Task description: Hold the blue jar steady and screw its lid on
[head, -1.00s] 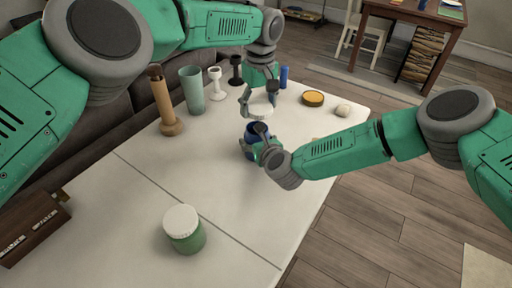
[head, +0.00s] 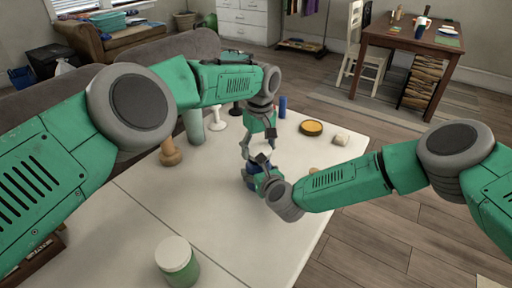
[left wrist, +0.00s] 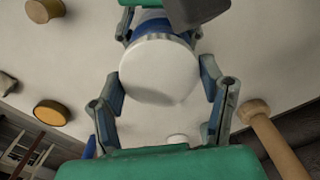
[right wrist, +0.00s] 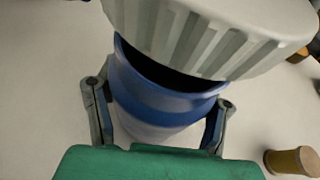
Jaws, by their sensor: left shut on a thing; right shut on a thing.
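The blue jar (head: 250,176) stands upright on the white table, its open mouth partly visible in the right wrist view (right wrist: 160,100). My right gripper (right wrist: 158,120) is shut around the jar's body, one finger on each side. The white ribbed lid (right wrist: 215,35) is over the jar's mouth; in the right wrist view a dark gap shows beneath its rim. My left gripper (left wrist: 162,88) is shut on the lid, which also shows from above in the left wrist view (left wrist: 158,72). In the head view my grippers hide much of the jar and lid.
A green jar with a white lid (head: 178,262) stands at the front. A wooden mill (head: 170,153), a pale green glass (head: 193,126) and a white candlestick (head: 217,119) stand at the back left. A yellow-topped tin (head: 311,127) sits at the right. The table's middle left is clear.

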